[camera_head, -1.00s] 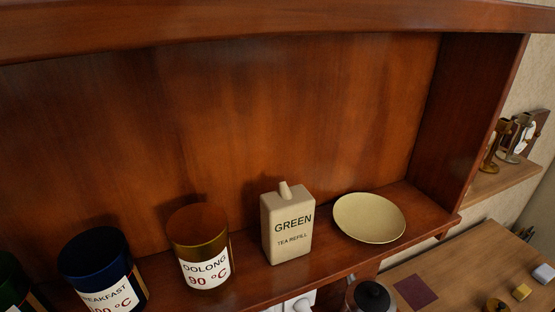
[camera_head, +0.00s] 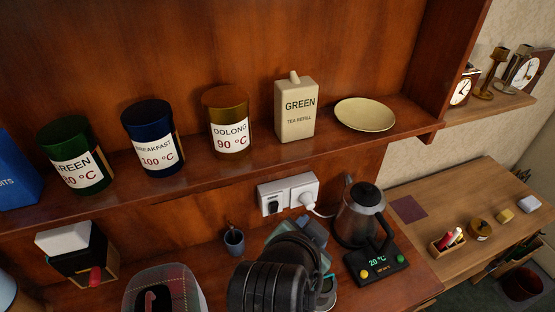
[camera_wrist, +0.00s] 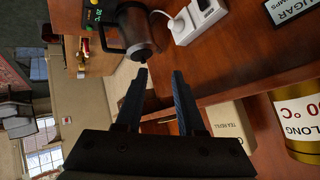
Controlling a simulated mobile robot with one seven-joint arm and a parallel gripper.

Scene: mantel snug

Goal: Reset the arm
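My arm shows at the bottom middle of the head view, in front of the lower counter, and hides part of it. My gripper (camera_wrist: 162,98) shows in the wrist view with its two dark fingers apart and nothing between them. Beyond the fingers are the kettle (camera_wrist: 134,30) and the edge of the wooden shelf (camera_wrist: 240,78). In the head view the fingertips are hidden or cannot be made out.
The shelf holds the green canister (camera_head: 75,155), breakfast canister (camera_head: 152,138), oolong canister (camera_head: 226,120), tea refill box (camera_head: 295,110) and a cream plate (camera_head: 365,114). Below are a white socket (camera_head: 288,194), kettle (camera_head: 359,212) on its base and a small cup (camera_head: 234,242). A side desk (camera_head: 470,200) stands right.

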